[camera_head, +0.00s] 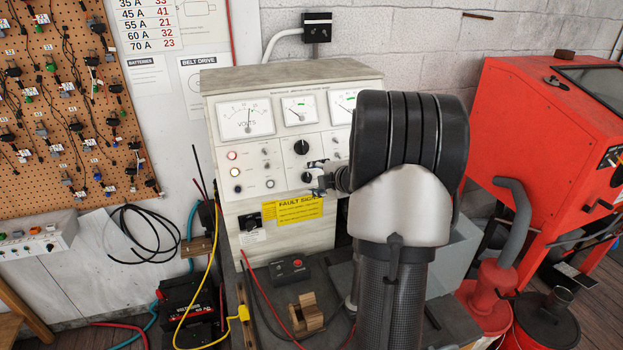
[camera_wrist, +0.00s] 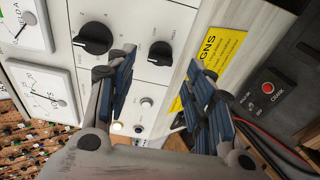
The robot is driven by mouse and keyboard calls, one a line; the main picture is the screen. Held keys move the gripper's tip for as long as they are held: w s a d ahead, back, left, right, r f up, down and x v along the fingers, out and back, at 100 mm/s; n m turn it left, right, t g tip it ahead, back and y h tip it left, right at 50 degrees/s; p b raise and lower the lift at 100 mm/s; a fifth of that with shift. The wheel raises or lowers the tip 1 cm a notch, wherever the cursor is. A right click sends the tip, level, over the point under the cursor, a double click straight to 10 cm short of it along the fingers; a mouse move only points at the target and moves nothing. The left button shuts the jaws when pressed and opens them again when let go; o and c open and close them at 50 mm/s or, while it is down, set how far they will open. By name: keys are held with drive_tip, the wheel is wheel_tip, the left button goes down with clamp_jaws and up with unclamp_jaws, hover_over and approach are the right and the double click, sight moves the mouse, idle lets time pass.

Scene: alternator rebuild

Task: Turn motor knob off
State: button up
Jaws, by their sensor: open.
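The white test panel (camera_head: 262,215) carries two black knobs, a larger upper one (camera_head: 301,147) and a smaller lower one (camera_head: 307,177). In the wrist view the larger knob (camera_wrist: 94,38) is at the upper left. The smaller knob (camera_wrist: 160,53) shows between and just beyond my fingertips.
Meters (camera_head: 245,117) sit above the knobs, and small buttons and lights (camera_head: 232,156) to their left. A yellow sign (camera_head: 295,210) is below. A box with a red CRANK button (camera_head: 290,269) and a wooden block (camera_head: 306,314) lie on the bench. A red cabinet (camera_head: 530,130) stands right.

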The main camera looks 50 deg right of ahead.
drive_tip(key=v, duration=0.7)
drive_tip(key=shift+f, duration=0.1)
idle(0.4)
